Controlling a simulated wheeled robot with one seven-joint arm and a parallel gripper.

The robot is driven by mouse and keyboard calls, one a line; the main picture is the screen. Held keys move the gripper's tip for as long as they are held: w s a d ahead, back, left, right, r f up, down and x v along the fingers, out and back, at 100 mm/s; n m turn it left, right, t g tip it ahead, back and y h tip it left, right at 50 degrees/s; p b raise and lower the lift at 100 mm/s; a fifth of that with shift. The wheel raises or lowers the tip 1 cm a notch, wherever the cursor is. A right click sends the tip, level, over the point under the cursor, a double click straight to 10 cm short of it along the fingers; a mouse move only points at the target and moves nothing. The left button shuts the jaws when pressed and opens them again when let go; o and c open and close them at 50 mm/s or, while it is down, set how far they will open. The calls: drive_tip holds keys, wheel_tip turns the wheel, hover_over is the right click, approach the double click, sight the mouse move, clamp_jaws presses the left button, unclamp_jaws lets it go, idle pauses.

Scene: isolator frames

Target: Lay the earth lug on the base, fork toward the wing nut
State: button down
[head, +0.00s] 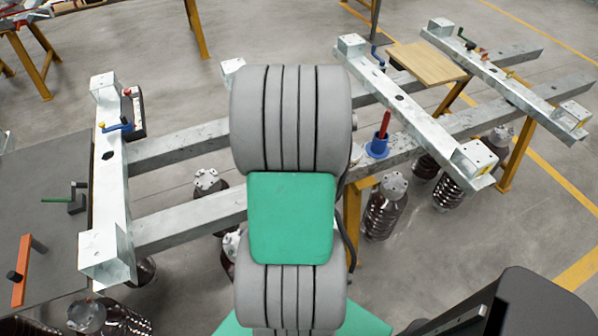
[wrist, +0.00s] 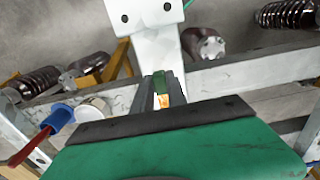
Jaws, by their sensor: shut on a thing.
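My gripper (wrist: 162,92) shows in the wrist view, with its fingers close together over a pale steel beam (wrist: 158,45). Between the fingers is a small piece with a dark green part and a bright orange, copper-like part, which I take for the earth lug (wrist: 165,99). Its fork end cannot be made out. The beam's end plate (wrist: 147,12) with two dark holes lies beyond the fingertips. In the head view my own arm hides the gripper and the lug. I cannot pick out the wing nut or tell which part is the base.
A blue cup with a red-handled tool (head: 378,149) stands on the frame's rail, beside a white cup (wrist: 93,107). Steel cross beams with small clamps stand at left (head: 112,185) and right (head: 408,100). Brown ribbed insulators (head: 386,210) hang below. A wooden board (head: 428,62) lies behind.

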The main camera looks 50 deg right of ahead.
drive_tip(key=shift+f+b, duration=2.45)
drive_tip(key=shift+f, duration=1.4)
drive_tip(key=shift+f, duration=0.15)
drive_tip(key=c, duration=1.3)
unclamp_jaws()
drive_tip(key=shift+o, duration=0.2)
